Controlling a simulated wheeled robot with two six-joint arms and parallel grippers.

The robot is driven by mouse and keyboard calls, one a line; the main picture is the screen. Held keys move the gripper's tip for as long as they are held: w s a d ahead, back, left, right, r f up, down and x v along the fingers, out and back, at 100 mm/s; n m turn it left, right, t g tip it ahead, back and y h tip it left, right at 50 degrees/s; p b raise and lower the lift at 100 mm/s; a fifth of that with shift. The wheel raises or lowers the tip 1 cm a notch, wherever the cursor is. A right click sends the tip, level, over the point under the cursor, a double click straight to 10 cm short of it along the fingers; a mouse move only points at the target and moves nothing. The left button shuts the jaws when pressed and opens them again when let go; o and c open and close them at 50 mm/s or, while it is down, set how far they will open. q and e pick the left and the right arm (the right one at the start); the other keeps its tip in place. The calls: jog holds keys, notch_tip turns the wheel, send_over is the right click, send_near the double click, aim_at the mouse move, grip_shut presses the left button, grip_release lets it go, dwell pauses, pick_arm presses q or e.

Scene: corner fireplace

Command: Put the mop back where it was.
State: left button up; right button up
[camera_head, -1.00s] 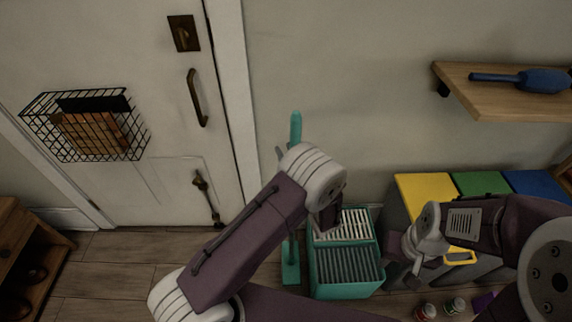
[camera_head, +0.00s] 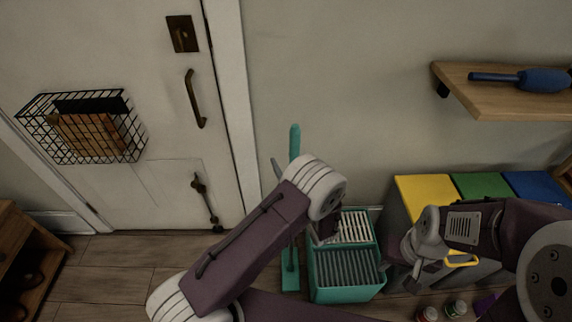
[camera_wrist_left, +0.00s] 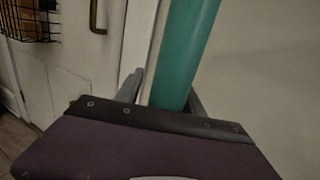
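The teal mop stands upright, its handle (camera_head: 295,142) in front of the wall and its flat foot (camera_head: 290,277) on the floor beside a teal bucket (camera_head: 345,294). The handle also fills the upper middle of the left wrist view (camera_wrist_left: 186,50). My left gripper (camera_wrist_left: 163,95) is open, with its fingers on either side of the handle and a gap at the left finger. In the head view my left arm hides the middle of the mop. My right gripper (camera_head: 398,268) is near the bucket's right side, apart from the mop; its fingers are unclear.
A door (camera_head: 120,190) with a wire basket (camera_head: 80,130) is at left. Yellow (camera_head: 424,187), green and blue bin lids are at right, below a wooden shelf (camera_head: 500,100) with a blue brush. Small jars (camera_head: 456,307) stand on the floor.

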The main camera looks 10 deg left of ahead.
pick_arm(q)
jog(key=p+v, duration=0.1)
jog(key=v, duration=1.1)
jog(key=shift+r, duration=0.1)
